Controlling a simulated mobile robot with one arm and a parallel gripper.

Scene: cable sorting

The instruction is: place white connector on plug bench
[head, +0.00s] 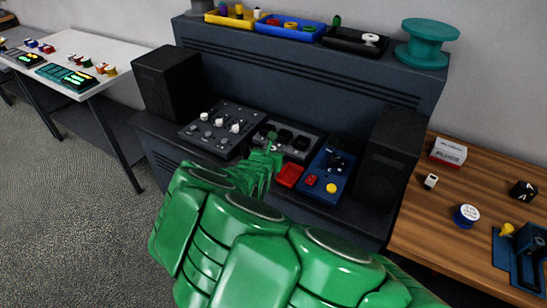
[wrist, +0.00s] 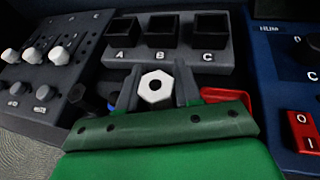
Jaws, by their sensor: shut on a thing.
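My gripper (wrist: 156,92) is shut on a white hexagonal piece (wrist: 155,88) with a round hole, in the wrist view. The fingers press it from left and right, just in front of the sockets marked A, B and C (wrist: 160,56). In the head view my green gripper (head: 268,155) is over the dark console, and the held piece is hidden there. A small white block (head: 431,181) with a dark spot lies on the wooden bench (head: 420,232) at right. No label shows which bench is the plug bench.
A slider panel (head: 222,128) and a blue switch box (head: 329,178) flank the sockets. Black speakers (head: 168,83) stand at both sides. The wooden bench holds a box (head: 448,151), a blue-and-white roll (head: 466,216), a black cube (head: 523,191) and a blue fixture (head: 508,258).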

